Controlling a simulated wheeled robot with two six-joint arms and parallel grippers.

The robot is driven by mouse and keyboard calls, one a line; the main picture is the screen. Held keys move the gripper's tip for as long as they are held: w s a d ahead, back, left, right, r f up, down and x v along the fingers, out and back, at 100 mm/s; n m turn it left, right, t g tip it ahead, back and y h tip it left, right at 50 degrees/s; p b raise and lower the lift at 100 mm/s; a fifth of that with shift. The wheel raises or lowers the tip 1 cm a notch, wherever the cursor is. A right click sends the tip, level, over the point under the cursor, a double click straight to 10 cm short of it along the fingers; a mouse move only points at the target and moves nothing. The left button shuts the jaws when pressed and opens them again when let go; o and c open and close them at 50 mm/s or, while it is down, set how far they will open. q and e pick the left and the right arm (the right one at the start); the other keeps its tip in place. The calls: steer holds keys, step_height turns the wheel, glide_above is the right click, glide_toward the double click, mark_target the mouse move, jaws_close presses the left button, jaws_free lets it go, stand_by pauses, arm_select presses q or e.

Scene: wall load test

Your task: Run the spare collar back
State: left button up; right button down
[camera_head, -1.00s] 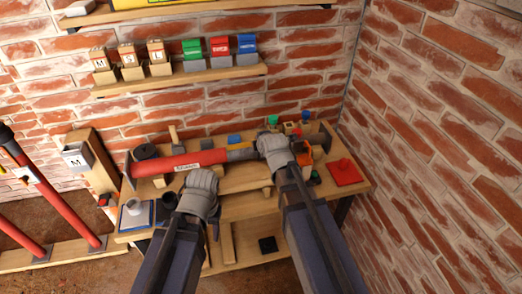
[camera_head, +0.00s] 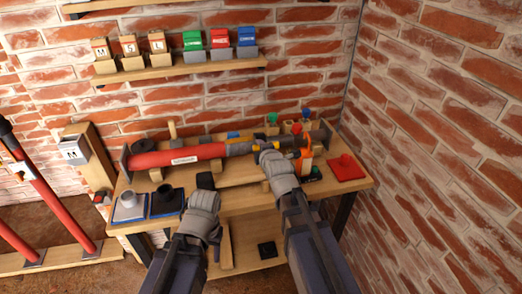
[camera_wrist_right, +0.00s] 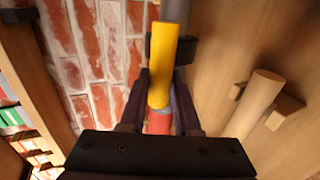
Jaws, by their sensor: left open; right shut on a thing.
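A long rod (camera_head: 180,158) lies across the bench, red with a white label on the left and grey towards the right. I cannot tell which part is the spare collar. My left gripper (camera_head: 205,182) is open in front of the rod, apart from it.
A white funnel-like piece (camera_head: 130,207) and a black one (camera_head: 167,201) stand on pads at the front left. A red block (camera_head: 346,168) sits at the right, near an orange clamp (camera_head: 306,160). The shelf (camera_head: 180,72) above holds several labelled boxes. A brick wall closes the right side.

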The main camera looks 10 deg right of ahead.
arm_select(q)
steer(key=shift+s+f, duration=0.25)
steer(key=shift+f, duration=0.15)
arm_select(e)
steer(key=shift+s+f, duration=0.15)
steer(key=shift+f, duration=0.3)
arm_select(q)
steer(key=shift+s, duration=0.1)
arm_select(e)
steer(key=shift+s, duration=0.1)
steer(key=c, duration=0.6)
jaws_free()
